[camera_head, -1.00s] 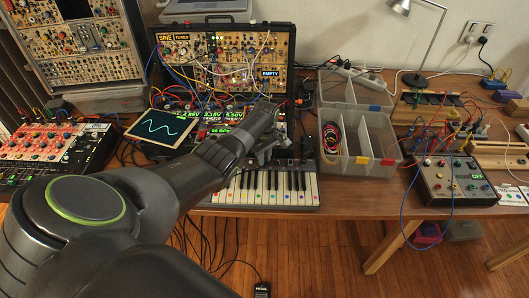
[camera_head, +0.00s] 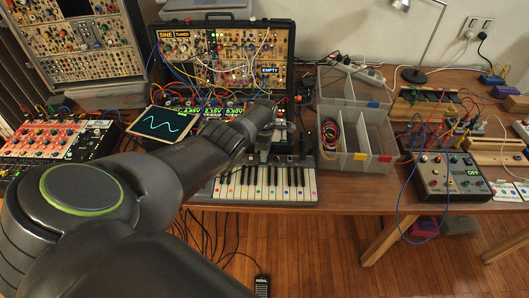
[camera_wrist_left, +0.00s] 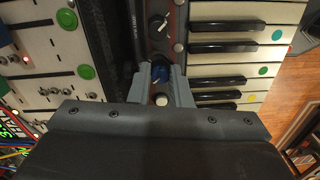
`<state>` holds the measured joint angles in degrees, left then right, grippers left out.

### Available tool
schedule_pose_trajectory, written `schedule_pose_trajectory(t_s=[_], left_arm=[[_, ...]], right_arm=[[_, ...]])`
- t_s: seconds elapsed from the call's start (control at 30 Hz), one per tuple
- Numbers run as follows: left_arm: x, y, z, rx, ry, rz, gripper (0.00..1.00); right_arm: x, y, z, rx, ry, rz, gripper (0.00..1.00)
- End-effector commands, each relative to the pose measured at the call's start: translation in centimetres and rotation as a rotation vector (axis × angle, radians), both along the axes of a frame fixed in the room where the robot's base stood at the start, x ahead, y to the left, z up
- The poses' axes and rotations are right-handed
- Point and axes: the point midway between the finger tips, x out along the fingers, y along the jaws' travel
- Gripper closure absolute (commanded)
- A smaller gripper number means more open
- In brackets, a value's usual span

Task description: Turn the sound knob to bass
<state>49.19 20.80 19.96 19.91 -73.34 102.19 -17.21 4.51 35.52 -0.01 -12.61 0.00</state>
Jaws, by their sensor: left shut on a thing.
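The keyboard (camera_head: 262,186) with white and black keys and coloured dots lies at the front of the table. In the head view the left gripper (camera_head: 264,156) is over the keyboard's back edge, where my arm hides the knobs. I cannot read knob labels. My right gripper is not in view.
A modular synth case (camera_head: 225,53) with patch cables stands behind the keyboard. A tilted screen (camera_head: 161,124) shows a wave to its left. A clear divided bin (camera_head: 384,157) stands right of the keyboard, and a grey control box (camera_head: 450,177) farther right.

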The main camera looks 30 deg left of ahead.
Motion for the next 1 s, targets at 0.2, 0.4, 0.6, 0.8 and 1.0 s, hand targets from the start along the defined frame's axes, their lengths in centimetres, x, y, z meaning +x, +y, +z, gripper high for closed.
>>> schedule_pose_trajectory(t_s=[0.2, 0.4, 0.6, 0.8, 1.0], left_arm=[[0.19, 0.16, 0.22, 0.003, -0.005, 0.023, 1.0], [0.19, 0.17, 0.22, 0.003, -0.005, 0.023, 1.0], [0.18, 0.16, 0.22, 0.003, -0.005, 0.023, 0.74], [0.1, 0.09, 0.12, 0.002, -0.002, 0.022, 0.61], [0.06, 0.06, 0.14, 0.001, -0.002, 0.022, 0.61]], right_arm=[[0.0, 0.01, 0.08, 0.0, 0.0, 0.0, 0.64], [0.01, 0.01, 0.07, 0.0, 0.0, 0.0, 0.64], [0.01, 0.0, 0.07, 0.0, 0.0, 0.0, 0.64], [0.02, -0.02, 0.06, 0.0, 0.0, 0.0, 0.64], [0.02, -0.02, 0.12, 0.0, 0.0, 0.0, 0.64]])
